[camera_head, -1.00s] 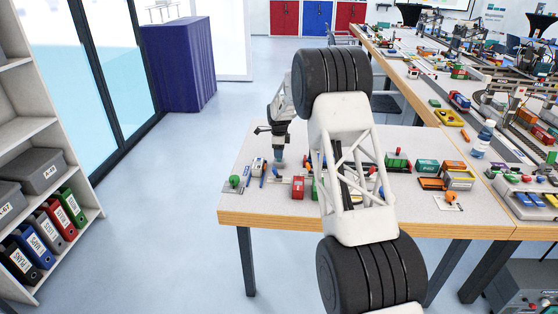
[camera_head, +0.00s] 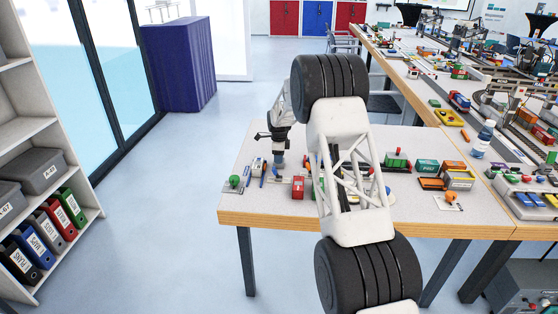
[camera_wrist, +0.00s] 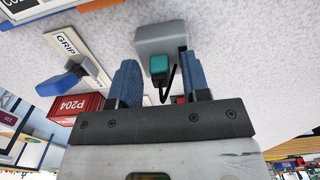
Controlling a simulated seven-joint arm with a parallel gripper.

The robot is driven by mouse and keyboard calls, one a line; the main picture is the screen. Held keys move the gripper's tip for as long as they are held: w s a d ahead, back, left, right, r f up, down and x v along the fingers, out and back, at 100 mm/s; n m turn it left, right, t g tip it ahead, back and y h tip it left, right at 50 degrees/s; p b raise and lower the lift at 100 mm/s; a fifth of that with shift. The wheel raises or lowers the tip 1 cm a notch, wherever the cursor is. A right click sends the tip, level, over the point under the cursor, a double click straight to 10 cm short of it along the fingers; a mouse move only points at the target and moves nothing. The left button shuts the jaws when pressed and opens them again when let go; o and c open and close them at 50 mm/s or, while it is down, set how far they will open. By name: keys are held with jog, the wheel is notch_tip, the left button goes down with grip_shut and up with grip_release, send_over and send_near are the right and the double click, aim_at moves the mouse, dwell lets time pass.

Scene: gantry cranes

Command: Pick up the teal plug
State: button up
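The teal plug (camera_wrist: 159,63) shows in the wrist view at the front of a grey box (camera_wrist: 158,40), with a black cable curving down from it. My gripper (camera_wrist: 157,72) is open, its two blue fingers on either side of the plug with gaps between. Whether the fingers are level with the plug in height I cannot tell. In the head view my gripper (camera_head: 278,162) points down close to the left part of the table (camera_head: 245,203). The plug cannot be made out there.
A blue-handled piece (camera_wrist: 62,82) with a GRIP label and a red P204 container (camera_wrist: 75,106) lie left of the gripper in the wrist view. In the head view, a red block (camera_head: 298,187) and several small models stand nearby.

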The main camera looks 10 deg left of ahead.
grip_shut()
jog(key=shift+r, duration=0.1)
jog(key=shift+r, duration=1.75)
jog(key=s+d+r, duration=0.1)
jog(key=s+d, duration=0.3)
jog(key=s, duration=1.1)
jog(key=shift+s+r, duration=0.15)
jog(key=shift+s, duration=0.1)
jog(key=shift+d, duration=0.1)
jog(key=shift+w, duration=0.15)
jog(key=w+a, duration=0.4)
jog(key=w+a+r, duration=0.1)
jog(key=w+a, duration=0.3)
jog(key=w, duration=0.1)
jog(key=w+a+r, duration=0.1)
jog(key=w+a, duration=0.3)
jog(key=a, duration=0.1)
jog(key=shift+w+a+r, duration=0.1)
jog(key=shift+w+r, duration=0.15)
jog(key=shift+w, duration=0.1)
